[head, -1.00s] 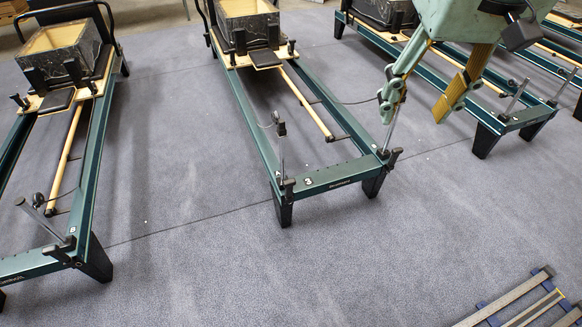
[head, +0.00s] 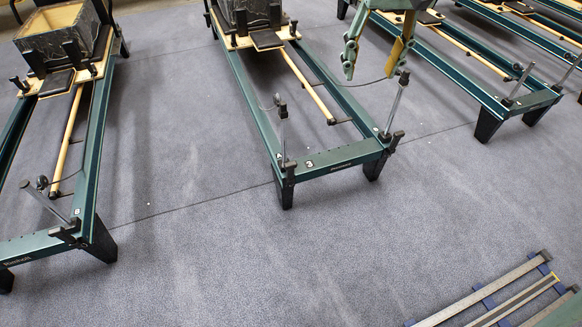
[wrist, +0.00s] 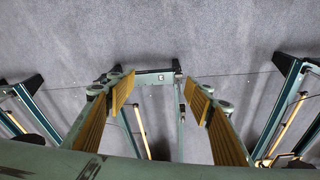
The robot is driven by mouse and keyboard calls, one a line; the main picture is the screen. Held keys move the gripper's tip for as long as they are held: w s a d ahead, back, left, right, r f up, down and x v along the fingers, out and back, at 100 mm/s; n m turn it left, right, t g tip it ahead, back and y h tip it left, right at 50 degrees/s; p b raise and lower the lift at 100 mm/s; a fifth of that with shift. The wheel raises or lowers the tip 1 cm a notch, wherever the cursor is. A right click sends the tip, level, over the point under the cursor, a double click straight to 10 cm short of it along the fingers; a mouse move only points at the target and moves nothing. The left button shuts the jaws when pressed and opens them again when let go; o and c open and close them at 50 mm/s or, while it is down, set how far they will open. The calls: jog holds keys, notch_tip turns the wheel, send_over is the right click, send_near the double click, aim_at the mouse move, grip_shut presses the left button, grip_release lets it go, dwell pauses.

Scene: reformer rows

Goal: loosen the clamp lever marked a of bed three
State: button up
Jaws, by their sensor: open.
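Bed three (head: 338,160) is the middle green-framed reformer, with a white 3 on its near end bar. A black clamp lever (head: 288,172) sits at its near left corner below an upright metal post. Another black clamp lever (head: 396,140) sits at its near right corner. The letters beside them are too small to read surely. My gripper (head: 369,76) is open and empty, above and behind the right corner in the head view. In the wrist view, my gripper (wrist: 163,93) has its fingers spread, with the bed's end bar (wrist: 152,78) beyond and between them.
Another reformer (head: 92,180) stands at the left, its right corner marked B. More reformers (head: 480,85) stand at the right. A rail track (head: 480,300) lies at the lower right. The grey carpet (head: 230,260) in front of bed three is clear.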

jog(key=w+a+f, duration=0.5)
jog(key=w+f, duration=0.4)
jog(key=w, duration=0.3)
jog(key=n+g+p, duration=0.2)
jog(key=n+p, duration=0.1)
send_over(291, 165)
notch_tip(291, 165, down, 46)
jog(key=shift+r, duration=0.2)
jog(key=shift+f, duration=0.15)
jog(key=shift+f+b, duration=1.45)
jog(key=shift+f, duration=5.3)
jog(key=shift+c, duration=0.5)
jog(key=c, duration=1.1)
